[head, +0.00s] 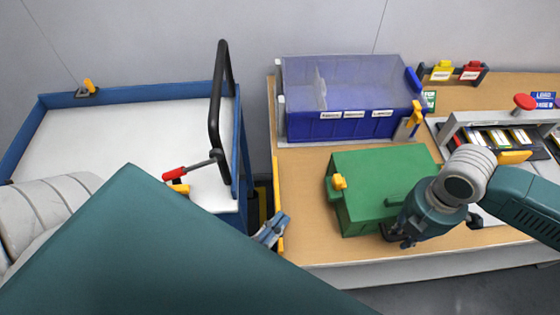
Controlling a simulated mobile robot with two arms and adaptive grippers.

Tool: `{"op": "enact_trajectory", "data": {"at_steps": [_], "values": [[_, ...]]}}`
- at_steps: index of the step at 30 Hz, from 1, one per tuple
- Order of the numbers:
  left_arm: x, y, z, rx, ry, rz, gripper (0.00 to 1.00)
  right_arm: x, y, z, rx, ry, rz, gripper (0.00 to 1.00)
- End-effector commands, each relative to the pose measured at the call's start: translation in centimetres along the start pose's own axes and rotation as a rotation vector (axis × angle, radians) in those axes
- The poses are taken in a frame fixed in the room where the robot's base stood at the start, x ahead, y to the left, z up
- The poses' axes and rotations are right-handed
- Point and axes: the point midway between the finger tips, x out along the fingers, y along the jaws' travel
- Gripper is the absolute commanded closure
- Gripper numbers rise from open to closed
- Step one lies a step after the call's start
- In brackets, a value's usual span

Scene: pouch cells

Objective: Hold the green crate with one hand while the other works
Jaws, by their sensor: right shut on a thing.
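The green crate (375,165) sits on the wooden bench top, its green top closed. A yellow latch (339,182) shows on its left side. My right gripper (392,236) is at the crate's front right corner, shut on the crate; my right wrist hides most of the fingers and the exact grip spot. My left gripper (270,230) hangs by the bench's left edge, left of the crate and apart from it. My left arm covers part of it, and its opening is too small to judge.
A blue bin (345,126) with a clear upper part stands behind the crate. A grey holder with coloured cells (510,138) is at right. Yellow and red blocks stand at the back. A white-topped blue cart (130,130) with a black handle is at left.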

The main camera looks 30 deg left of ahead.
Motion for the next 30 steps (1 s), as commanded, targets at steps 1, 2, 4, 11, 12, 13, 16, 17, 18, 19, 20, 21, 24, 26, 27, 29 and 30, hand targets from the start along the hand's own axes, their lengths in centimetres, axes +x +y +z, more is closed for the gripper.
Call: {"op": "enact_trajectory", "data": {"at_steps": [1, 2, 4, 11, 12, 13, 16, 17, 18, 19, 20, 21, 24, 26, 27, 29, 30], "values": [[0.0, 0.0, 0.0, 0.000, 0.000, 0.000, 1.00, -0.1, 0.1, 0.0, 0.000, -0.001, 0.001, 1.00], [0.0, 0.0, 0.0, 0.000, 0.000, 0.000, 1.00, -0.1, 0.1, 0.0, 0.000, -0.001, 0.001, 1.00], [0.0, 0.0, 0.0, 0.000, 0.000, 0.000, 1.00, -0.1, 0.1, 0.0, 0.001, -0.001, 0.002, 1.00], [0.1, 0.0, 0.0, 0.000, 0.000, 0.000, 1.00, 0.0, 0.0, 0.1, 0.001, -0.001, 0.001, 0.60], [0.1, 0.0, 0.0, 0.000, 0.000, 0.000, 1.00, 0.0, 0.0, 0.1, 0.001, -0.001, 0.001, 0.60], [0.1, 0.0, 0.0, 0.000, 0.000, 0.000, 1.00, 0.0, 0.0, 0.1, 0.001, -0.001, 0.001, 0.60], [0.1, 0.0, 0.0, 0.000, 0.000, 0.000, 1.00, 0.0, 0.0, 0.1, 0.001, -0.001, 0.000, 0.60], [0.1, 0.0, 0.0, 0.000, 0.000, 0.000, 1.00, 0.0, 0.0, 0.1, 0.001, -0.001, 0.000, 0.60], [0.1, 0.0, 0.0, 0.000, 0.000, 0.000, 1.00, -0.1, 0.0, 0.1, 0.001, -0.001, 0.000, 0.60], [0.1, 0.0, 0.0, 0.000, 0.000, 0.000, 1.00, -0.2, 0.0, 0.1, 0.001, -0.001, 0.000, 0.60], [0.1, 0.0, 0.0, 0.000, 0.000, 0.000, 1.00, -0.4, 0.0, 0.0, 0.001, -0.001, 0.001, 0.60], [0.1, 0.0, 0.0, 0.000, 0.000, 0.000, 1.00, -0.8, 0.0, 0.0, 0.001, 0.000, 0.001, 0.60], [0.1, 0.0, 0.0, 0.000, 0.000, 0.000, 1.00, -2.4, 0.1, 0.1, 0.001, -0.002, 0.003, 0.60], [0.1, 0.0, 0.0, 0.000, 0.000, 0.000, 1.00, -3.6, 0.1, 0.1, 0.001, -0.001, 0.005, 0.60], [0.1, 0.0, 0.0, 0.000, 0.000, 0.000, 1.00, -4.5, 0.1, 0.1, 0.000, -0.002, 0.005, 0.60], [0.1, 0.0, 0.0, 0.000, 0.000, 0.000, 1.00, -5.9, 0.1, 0.1, 0.001, -0.001, 0.005, 0.60], [0.1, 0.0, 0.0, 0.000, 0.000, 0.000, 1.00, -6.7, 0.1, 0.1, 0.000, -0.002, 0.006, 0.60]]}}
